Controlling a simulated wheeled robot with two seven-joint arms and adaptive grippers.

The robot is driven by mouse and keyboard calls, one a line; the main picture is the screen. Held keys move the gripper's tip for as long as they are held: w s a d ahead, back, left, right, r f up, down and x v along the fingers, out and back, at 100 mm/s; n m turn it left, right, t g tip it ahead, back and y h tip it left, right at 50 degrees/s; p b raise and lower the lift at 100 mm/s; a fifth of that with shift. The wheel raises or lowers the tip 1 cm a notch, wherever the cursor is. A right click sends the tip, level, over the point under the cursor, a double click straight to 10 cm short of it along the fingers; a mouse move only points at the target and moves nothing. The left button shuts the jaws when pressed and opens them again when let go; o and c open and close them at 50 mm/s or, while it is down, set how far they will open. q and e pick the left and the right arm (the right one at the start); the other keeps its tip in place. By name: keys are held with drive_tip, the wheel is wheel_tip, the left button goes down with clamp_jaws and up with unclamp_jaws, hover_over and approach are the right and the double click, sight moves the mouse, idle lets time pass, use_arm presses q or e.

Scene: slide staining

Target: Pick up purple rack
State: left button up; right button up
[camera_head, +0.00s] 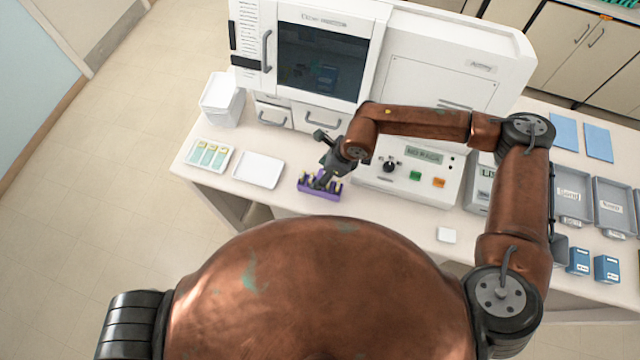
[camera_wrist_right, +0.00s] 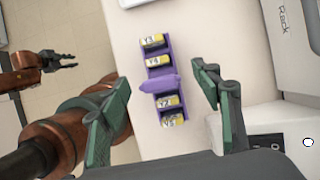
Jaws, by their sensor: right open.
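The purple rack (camera_head: 319,196) stands on the white bench near its front edge, below the large white machine. In the right wrist view the purple rack (camera_wrist_right: 160,84) shows a raised middle handle and several yellow-labelled pieces, some marked Y3, Y4 and Y2. My right gripper (camera_head: 322,177) is over the rack and partly covers it in the head view. In its wrist view the right gripper (camera_wrist_right: 166,80) is open, with one green-padded finger on each side of the rack and visible gaps. My left gripper (camera_wrist_right: 64,60) appears at the left of the wrist view, away from the rack, and looks open.
A control box with a display (camera_head: 410,180) stands close right of the rack. A white tray (camera_head: 258,169) and a slide holder (camera_head: 209,156) lie to its left. Grey trays (camera_head: 572,192) stand farther right.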

drive_tip(key=shift+a+f, duration=0.1)
drive_tip(key=shift+f, duration=0.2)
drive_tip(key=shift+c, duration=0.4)
clamp_jaws()
